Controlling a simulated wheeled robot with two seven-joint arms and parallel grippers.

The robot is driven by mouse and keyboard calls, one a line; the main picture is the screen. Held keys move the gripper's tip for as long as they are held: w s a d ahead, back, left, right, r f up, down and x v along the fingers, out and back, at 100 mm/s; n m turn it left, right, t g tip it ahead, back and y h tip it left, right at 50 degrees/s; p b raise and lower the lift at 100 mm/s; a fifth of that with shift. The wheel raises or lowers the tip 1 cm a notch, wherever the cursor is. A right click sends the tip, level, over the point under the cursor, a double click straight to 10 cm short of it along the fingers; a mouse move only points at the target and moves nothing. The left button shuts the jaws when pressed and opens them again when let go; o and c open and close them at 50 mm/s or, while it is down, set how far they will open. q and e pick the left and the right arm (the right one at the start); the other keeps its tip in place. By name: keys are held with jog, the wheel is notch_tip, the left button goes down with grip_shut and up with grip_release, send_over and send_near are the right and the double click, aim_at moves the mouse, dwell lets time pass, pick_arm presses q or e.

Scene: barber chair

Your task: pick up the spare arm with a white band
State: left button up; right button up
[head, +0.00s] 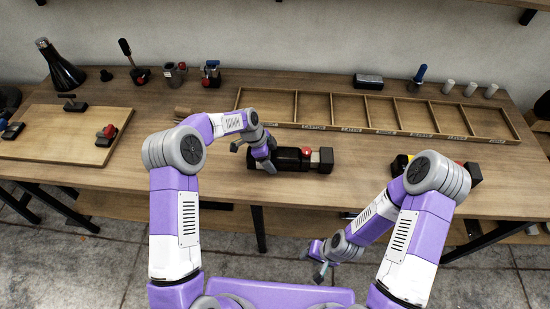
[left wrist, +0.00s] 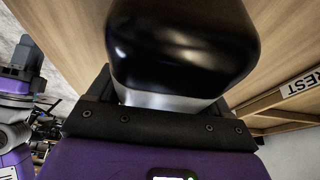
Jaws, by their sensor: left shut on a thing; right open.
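A black spare arm (head: 292,159) lies along the front part of the workbench, with a red spot and a pale section near its right end. My left gripper (head: 263,165) is shut on its left part from above. In the left wrist view, the glossy black body (left wrist: 180,45) fills the space ahead of the gripper, with a white band (left wrist: 165,102) along its lower edge. The fingertips are largely hidden there. My right gripper (head: 320,270) is open and empty, low in front of the bench. Another black piece (head: 400,165) with yellow is partly hidden behind my right arm.
A long wooden divided tray (head: 345,128) lies behind the spare arm. A wooden board (head: 60,148) with small parts is at the left. A dark bottle (head: 62,70), several tools and several white cylinders stand along the back. Bare bench lies left of my left gripper.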

pick_arm(q)
notch_tip(320, 180, up, 10)
jog(key=shift+r+p, duration=0.15)
jog(key=shift+p, duration=0.2)
pick_arm(e)
jog(key=shift+r, duration=0.35)
pick_arm(q)
jog(key=shift+f+b, duration=3.1)
jog(key=shift+f, duration=1.4)
pick_arm(e)
notch_tip(320, 180, down, 6)
pick_arm(q)
jog(key=shift+f+b, duration=0.4)
jog(key=shift+f, duration=0.25)
pick_arm(e)
jog(key=shift+f, duration=0.5)
jog(key=shift+c, duration=0.3)
